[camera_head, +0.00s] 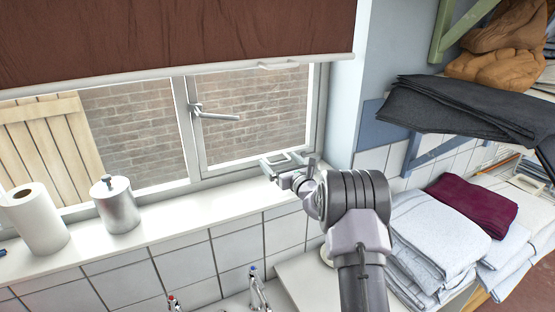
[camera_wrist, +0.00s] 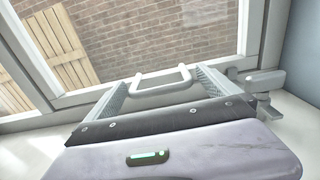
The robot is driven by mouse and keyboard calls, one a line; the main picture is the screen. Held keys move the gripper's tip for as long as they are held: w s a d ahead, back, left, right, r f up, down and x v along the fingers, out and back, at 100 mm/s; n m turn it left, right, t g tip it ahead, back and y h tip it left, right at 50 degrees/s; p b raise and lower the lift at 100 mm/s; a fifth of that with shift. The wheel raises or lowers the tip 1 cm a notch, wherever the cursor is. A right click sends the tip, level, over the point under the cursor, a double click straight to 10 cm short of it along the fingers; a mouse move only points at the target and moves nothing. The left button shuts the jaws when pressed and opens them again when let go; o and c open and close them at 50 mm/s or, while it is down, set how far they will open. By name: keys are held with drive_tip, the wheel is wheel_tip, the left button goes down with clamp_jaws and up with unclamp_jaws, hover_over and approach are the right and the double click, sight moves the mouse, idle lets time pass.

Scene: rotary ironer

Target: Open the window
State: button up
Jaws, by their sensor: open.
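The window's right-hand sash (camera_head: 203,148) looks closed in its white frame, with brick wall behind the glass. Its grey lever handle (camera_head: 218,116) points right, roughly level, on the left side of the sash. My gripper (camera_head: 285,165) is open near the sash's lower right corner, just above the sill, below and right of the handle and apart from it. In the wrist view my gripper (camera_wrist: 165,88) points at the lower frame and glass. A pale U-shaped bar (camera_wrist: 160,73) shows between its fingers; I cannot tell what it belongs to. The handle is out of the wrist view.
A brown blind (camera_head: 180,40) with a pale bottom bar covers the upper window. A paper towel roll (camera_head: 35,218) and a metal canister (camera_head: 115,205) stand on the white sill (camera_head: 185,215). Taps (camera_head: 259,290) are below. Shelves with folded linen (camera_head: 430,235) are at right.

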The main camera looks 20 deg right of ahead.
drive_tip(key=shift+w, duration=1.1)
